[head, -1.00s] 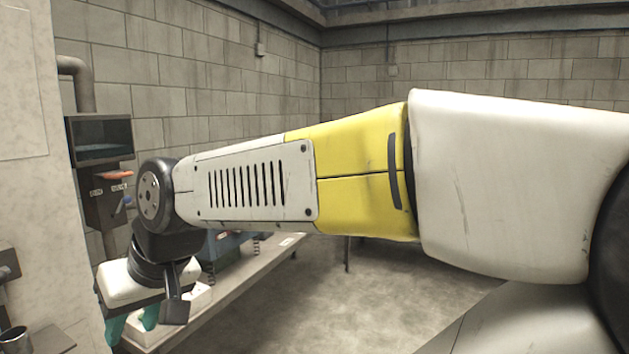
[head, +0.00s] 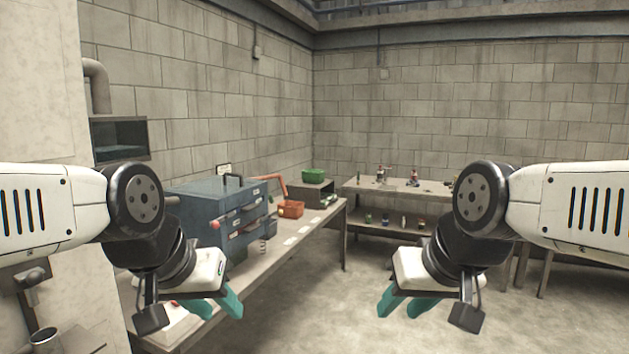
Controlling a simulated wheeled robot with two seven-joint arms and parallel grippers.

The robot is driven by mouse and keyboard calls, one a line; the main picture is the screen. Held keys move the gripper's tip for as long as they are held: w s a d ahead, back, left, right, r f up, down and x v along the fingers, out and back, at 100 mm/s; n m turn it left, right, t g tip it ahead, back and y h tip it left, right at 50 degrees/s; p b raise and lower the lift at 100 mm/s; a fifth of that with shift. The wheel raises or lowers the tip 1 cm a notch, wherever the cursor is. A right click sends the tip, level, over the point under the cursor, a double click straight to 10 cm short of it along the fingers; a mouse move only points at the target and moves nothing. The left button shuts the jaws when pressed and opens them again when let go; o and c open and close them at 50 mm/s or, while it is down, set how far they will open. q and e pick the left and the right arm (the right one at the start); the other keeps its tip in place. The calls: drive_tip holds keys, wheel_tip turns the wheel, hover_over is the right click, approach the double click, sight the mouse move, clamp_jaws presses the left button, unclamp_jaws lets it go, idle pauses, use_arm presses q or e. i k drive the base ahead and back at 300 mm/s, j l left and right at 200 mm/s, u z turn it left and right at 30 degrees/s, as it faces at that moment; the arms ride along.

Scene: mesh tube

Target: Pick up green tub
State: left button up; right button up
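The green tub (head: 313,176) is small in the head view, a little above the middle. It sits on a dark box-like stand at the far end of the left bench, near the room's corner. My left gripper (head: 215,307) is at the lower left with its teal fingers apart and nothing between them. My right gripper (head: 402,308) is right of centre, also with its fingers apart and empty. Both grippers point downward, much nearer to me than the tub and not touching it.
The left bench (head: 298,245) holds a blue drawer cabinet (head: 215,205) and an orange-red bin (head: 291,209). A shelf table (head: 405,193) with small bottles stands at the back wall. A pale pillar (head: 40,100) stands close on the left. Open floor (head: 330,310) lies between my arms.

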sight(312, 176)
drive_tip(key=i+l+z, duration=0.4)
drive_tip(key=i, duration=0.35)
drive_tip(key=i+z, duration=0.4)
drive_tip(key=i, duration=0.35)
drive_tip(key=i+l+u, duration=0.15)
drive_tip(key=i, duration=1.95)
drive_tip(key=i+u, duration=0.25)
drive_tip(key=i, duration=0.4)
drive_tip(key=i+l+u, duration=0.25)
drive_tip(key=i, duration=0.4)
drive_tip(key=i+j+u, duration=0.15)
drive_tip(key=u, duration=0.3)
drive_tip(key=i+u, duration=0.65)
drive_tip(key=u, duration=0.2)
drive_tip(key=i+l+u, duration=0.1)
drive_tip(key=i+u, duration=0.15)
drive_tip(key=u, duration=0.2)
drive_tip(key=i+l+u, duration=0.15)
drive_tip(key=i+u, duration=0.15)
